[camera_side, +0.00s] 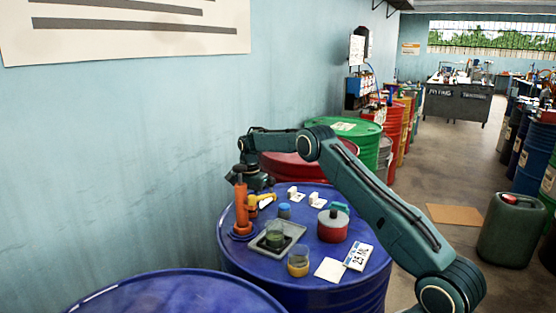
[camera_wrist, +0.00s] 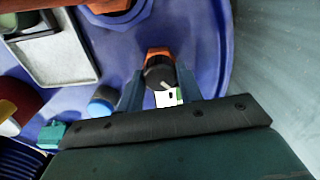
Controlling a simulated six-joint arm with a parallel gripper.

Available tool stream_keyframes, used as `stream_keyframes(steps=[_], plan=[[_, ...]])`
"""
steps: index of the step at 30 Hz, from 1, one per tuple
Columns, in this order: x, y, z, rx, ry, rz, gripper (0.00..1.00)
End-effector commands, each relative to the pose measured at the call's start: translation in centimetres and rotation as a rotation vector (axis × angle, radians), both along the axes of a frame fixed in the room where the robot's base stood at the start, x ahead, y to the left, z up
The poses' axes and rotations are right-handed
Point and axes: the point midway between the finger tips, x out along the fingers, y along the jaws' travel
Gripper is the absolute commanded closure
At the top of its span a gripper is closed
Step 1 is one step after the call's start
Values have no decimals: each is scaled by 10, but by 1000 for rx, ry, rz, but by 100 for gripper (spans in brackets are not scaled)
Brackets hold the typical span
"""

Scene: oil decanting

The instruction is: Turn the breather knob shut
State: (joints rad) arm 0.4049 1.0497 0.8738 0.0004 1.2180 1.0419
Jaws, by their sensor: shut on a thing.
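The breather knob (camera_wrist: 158,76) is round and black with a pale pointer mark, set against an orange body (camera_wrist: 159,52) in the wrist view. The pointer lies at a slant. My gripper (camera_wrist: 160,80) has one finger on each side of the knob and is shut on it. A small white and green label (camera_wrist: 168,98) shows just below the knob, between the fingers. In the side view my gripper (camera_side: 259,184) is low over the far left of the blue drum top (camera_side: 317,268), by an orange upright pump (camera_side: 241,208). The knob cannot be made out there.
A grey tray (camera_side: 298,230) with a dark green vessel stands right of the pump. A small blue-capped jar (camera_side: 284,211), an amber jar (camera_side: 298,263), a red can (camera_side: 332,228) and white cards (camera_side: 329,270) share the drum top. The wall is close on the left.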

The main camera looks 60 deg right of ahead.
Motion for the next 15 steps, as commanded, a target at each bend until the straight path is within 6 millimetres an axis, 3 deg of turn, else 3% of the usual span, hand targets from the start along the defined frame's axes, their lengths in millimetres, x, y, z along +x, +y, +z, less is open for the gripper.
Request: stream_keyframes(steps=[8,15], plan=[[0,0,0,0,0,178,87],[0,0,0,0,0,216,87]])
